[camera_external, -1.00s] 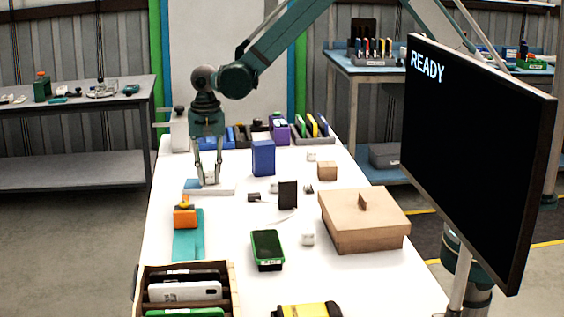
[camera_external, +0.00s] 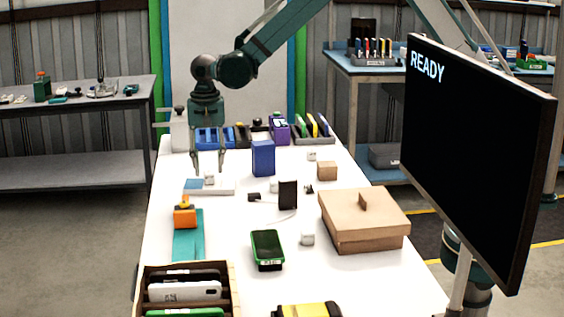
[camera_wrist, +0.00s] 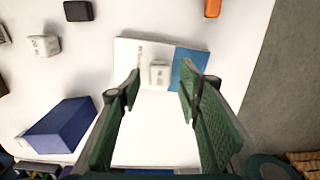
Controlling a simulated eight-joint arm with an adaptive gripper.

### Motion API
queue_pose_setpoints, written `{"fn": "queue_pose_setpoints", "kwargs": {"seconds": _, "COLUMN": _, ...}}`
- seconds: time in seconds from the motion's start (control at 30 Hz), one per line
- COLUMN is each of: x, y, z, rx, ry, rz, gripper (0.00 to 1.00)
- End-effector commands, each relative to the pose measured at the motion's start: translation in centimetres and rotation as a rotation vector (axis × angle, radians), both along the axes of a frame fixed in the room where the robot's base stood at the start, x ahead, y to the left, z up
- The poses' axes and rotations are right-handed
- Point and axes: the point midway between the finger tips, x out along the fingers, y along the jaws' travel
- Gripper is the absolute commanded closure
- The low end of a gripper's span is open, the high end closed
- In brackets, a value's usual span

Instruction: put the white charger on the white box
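A small white charger (camera_external: 209,179) rests on the flat white box (camera_external: 222,188), which has a blue end at its left in the external view. In the wrist view the charger (camera_wrist: 159,74) sits on the white part of the box (camera_wrist: 128,54), beside the blue part. My gripper (camera_external: 208,174) is open above and behind the charger. In the wrist view its fingers (camera_wrist: 160,80) are spread wide, with nothing held between them.
A blue box (camera_external: 263,158) stands right of my gripper. An orange object (camera_external: 185,213) is in front of the white box.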

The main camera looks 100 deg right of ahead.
Motion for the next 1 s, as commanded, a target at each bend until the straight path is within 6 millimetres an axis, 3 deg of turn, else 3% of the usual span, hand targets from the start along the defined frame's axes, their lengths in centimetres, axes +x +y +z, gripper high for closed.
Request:
{"fn": "queue_pose_setpoints", "kwargs": {"seconds": 0.3, "x": 0.0, "y": 0.0, "z": 5.3, "rx": 0.000, "ry": 0.000, "rz": 0.000, "gripper": 0.65}}
{"fn": "queue_pose_setpoints", "kwargs": {"seconds": 0.5, "x": 0.0, "y": 0.0, "z": 7.8, "rx": 0.000, "ry": 0.000, "rz": 0.000, "gripper": 0.65}}
{"fn": "queue_pose_setpoints", "kwargs": {"seconds": 0.7, "x": 0.0, "y": 0.0, "z": 8.9, "rx": 0.000, "ry": 0.000, "rz": 0.000, "gripper": 0.65}}
{"fn": "queue_pose_setpoints", "kwargs": {"seconds": 1.0, "x": 0.0, "y": 0.0, "z": 9.0, "rx": 0.000, "ry": 0.000, "rz": 0.000, "gripper": 0.65}}
